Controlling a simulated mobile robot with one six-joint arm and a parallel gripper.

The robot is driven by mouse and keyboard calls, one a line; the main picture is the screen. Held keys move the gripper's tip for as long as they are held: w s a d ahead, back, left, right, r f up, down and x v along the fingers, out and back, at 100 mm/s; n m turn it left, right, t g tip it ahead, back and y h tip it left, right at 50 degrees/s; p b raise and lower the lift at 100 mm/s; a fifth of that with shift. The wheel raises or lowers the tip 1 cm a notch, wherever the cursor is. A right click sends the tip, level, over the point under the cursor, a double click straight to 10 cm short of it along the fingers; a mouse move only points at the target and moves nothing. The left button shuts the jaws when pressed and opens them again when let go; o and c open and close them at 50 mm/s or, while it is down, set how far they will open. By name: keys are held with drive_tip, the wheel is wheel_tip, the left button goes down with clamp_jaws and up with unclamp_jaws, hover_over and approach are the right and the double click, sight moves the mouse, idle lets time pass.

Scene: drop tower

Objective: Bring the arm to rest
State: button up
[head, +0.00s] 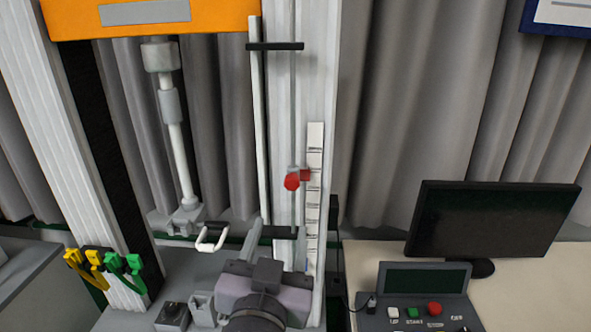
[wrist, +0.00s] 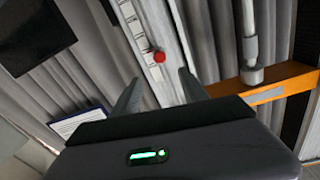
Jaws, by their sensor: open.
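My gripper (wrist: 161,84) shows in the wrist view with its two grey fingers apart and nothing between them. The red knob (wrist: 159,57) appears beyond the fingertips in that view, apart from them. The red knob (head: 292,181) sits on the column beside a white scale strip (head: 313,190).
An orange crossbeam (head: 150,20) spans the top left. Yellow and green clips (head: 100,262) hang at the left post. A control box with buttons (head: 425,295) and a black monitor (head: 490,220) stand on the bench at right. A white hook-shaped handle (head: 210,238) sticks out left of my arm.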

drive_tip(key=shift+s, duration=0.5)
wheel_tip(320, 180, down, 6)
drive_tip(key=w+d+r+g+y+b, duration=0.1)
drive_tip(key=d+g+y+b, duration=0.2)
drive_tip(key=g+y, duration=0.25)
drive_tip(key=s+d+f+m+g+h+b, duration=0.1)
drive_tip(key=s+d+f+g+h, duration=0.1)
drive_tip(key=s+d+f+g, duration=0.4)
drive_tip(key=s+d+f, duration=0.4)
drive_tip(key=s+d, duration=0.1)
drive_tip(key=s, duration=0.2)
drive_tip(key=shift+s+m+g, duration=0.15)
drive_tip(key=shift+m+g, duration=0.15)
drive_tip(key=shift+g, duration=0.05)
